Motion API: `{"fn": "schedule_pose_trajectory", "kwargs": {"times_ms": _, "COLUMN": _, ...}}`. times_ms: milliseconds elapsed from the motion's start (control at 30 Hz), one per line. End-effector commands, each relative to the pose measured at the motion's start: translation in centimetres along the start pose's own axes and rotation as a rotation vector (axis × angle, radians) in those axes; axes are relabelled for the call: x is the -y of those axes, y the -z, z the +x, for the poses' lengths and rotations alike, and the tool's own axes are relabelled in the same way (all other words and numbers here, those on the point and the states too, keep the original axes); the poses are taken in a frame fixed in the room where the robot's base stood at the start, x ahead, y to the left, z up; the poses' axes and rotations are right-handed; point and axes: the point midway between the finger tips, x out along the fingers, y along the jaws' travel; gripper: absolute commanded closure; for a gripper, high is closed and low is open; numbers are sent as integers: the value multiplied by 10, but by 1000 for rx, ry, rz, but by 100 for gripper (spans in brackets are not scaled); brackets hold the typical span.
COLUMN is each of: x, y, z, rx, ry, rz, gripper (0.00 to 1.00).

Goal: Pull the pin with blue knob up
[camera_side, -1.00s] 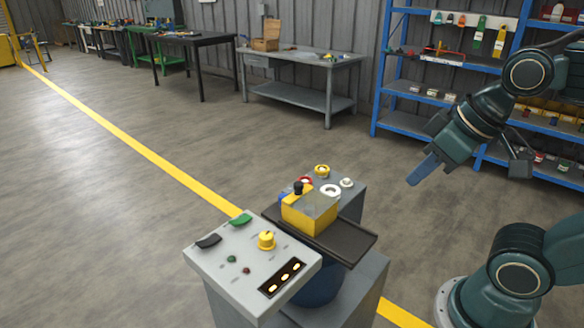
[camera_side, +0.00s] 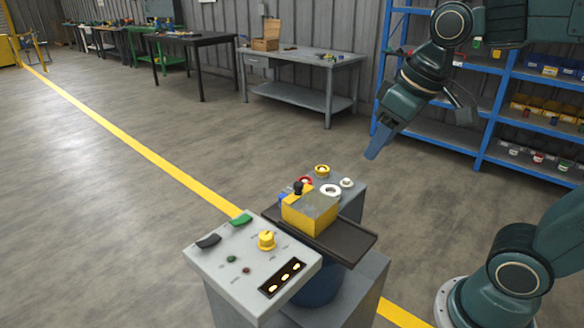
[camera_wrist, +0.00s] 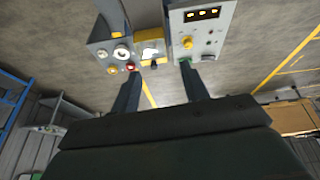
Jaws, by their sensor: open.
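A yellow block (camera_side: 310,214) with a grey side sits on a dark tray (camera_side: 350,245) in the side view. A black knob (camera_side: 298,188) stands upright at the block's back left. A small blue part (camera_side: 283,198) shows beside the block's left edge, mostly hidden; I cannot tell if it is the pin's knob. The block also shows at top centre of the wrist view (camera_wrist: 150,35). My gripper (camera_side: 373,154) is in the air, above and right of the block, tilted down-left. In the wrist view my gripper (camera_wrist: 158,70) has its fingers apart with nothing between them.
A sloped grey panel (camera_side: 215,264) with a yellow knob (camera_side: 266,240) and green and black levers stands in front-left of the block. A grey box (camera_side: 352,198) with red, white and yellow buttons stands behind. Blue shelves (camera_side: 480,150) and a workbench (camera_side: 300,65) are farther back.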

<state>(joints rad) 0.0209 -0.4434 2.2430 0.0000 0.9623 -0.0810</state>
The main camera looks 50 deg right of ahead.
Motion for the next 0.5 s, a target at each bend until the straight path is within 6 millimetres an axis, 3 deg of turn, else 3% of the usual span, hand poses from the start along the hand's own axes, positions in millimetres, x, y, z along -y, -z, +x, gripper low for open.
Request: {"fn": "schedule_pose_trajectory", "kwargs": {"times_ms": 500, "x": -18, "y": 100, "z": 46, "rx": 145, "ry": 11, "rz": -74, "gripper": 55}}
